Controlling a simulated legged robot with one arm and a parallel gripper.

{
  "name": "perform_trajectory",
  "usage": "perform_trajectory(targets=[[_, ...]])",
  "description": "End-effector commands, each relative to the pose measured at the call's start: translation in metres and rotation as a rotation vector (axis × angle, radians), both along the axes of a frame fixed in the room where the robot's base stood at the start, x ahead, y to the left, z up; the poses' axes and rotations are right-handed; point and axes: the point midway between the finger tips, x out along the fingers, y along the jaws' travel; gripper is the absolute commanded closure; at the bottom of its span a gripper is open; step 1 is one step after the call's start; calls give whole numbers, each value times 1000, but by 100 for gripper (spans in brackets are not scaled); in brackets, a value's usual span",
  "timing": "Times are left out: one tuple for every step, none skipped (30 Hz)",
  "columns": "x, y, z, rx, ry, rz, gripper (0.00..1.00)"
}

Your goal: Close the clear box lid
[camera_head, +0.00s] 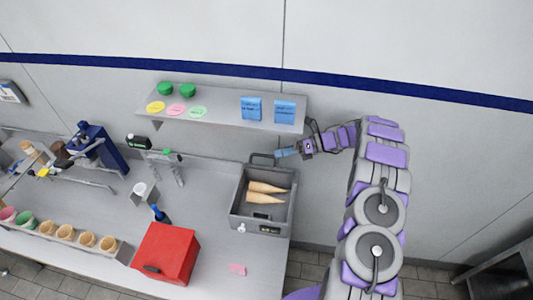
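A grey, open-topped box (235,208) stands on the counter, with two tan cones (264,187) lying in it. A dark, handle-like bar (262,156) rises at its back edge. A clear lid panel is hard to make out, but the top looks open. My gripper (287,153) is above the back right corner of the box, pointing left, close to the bar. A blue-grey piece shows at its tip. I cannot tell whether it touches the bar or whether the fingers are open or shut.
A red box (168,253) and a pink note (238,269) are on the front counter. A cone holder (70,243) and a blue machine (103,150) are at left.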

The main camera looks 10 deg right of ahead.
Motion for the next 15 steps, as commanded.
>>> perform_trajectory(targets=[[0, 9, -2, -1, 3, 1, 62], [2, 14, -3, -2, 3, 0, 62], [3, 21, -5, -4, 4, 1, 62], [3, 26, -6, -5, 3, 2, 62], [4, 31, -7, -5, 2, 2, 62], [4, 36, -9, -5, 2, 2, 62], [5, 40, -9, -4, 2, 1, 62], [6, 43, -10, -4, 2, 1, 62], [6, 46, -12, -4, 2, 1, 62], [6, 48, -13, -4, 2, 1, 62], [6, 49, -13, -4, 1, 0, 62], [6, 50, -14, -3, 1, -1, 62], [7, 51, -14, -3, 0, -1, 62], [7, 51, -15, -2, 0, -2, 62], [7, 52, -15, -2, 0, -2, 62]])
